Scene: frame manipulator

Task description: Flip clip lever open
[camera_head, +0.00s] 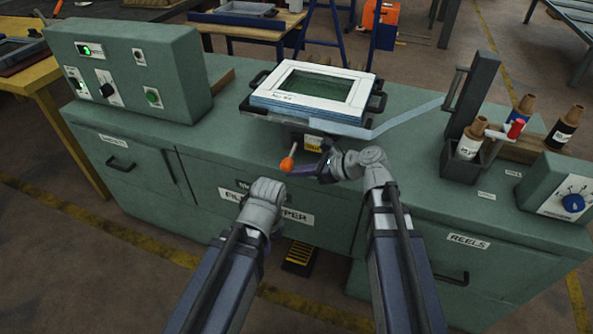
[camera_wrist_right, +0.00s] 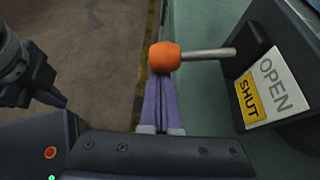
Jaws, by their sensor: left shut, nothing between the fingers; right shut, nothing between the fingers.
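The clip lever is a metal rod with an orange ball knob (camera_head: 287,165). In the right wrist view the knob (camera_wrist_right: 163,57) is at the left end of the rod (camera_wrist_right: 208,54), which sticks out sideways from a dark block (camera_wrist_right: 285,75). The block bears a label (camera_wrist_right: 268,88) reading OPEN and SHUT. My right gripper (camera_head: 300,170) is shut and empty; its purple fingertips (camera_wrist_right: 158,77) are right at the knob, and I cannot tell if they touch. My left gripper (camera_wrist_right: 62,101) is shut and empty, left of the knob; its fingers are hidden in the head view.
A framed screen unit (camera_head: 318,88) stands on the green bench above the lever. A control box (camera_head: 130,70) is at the left. A dark upright post (camera_head: 472,95), bottles (camera_head: 470,138) and a dial box (camera_head: 560,190) are at the right. Bare bench top lies left of the lever.

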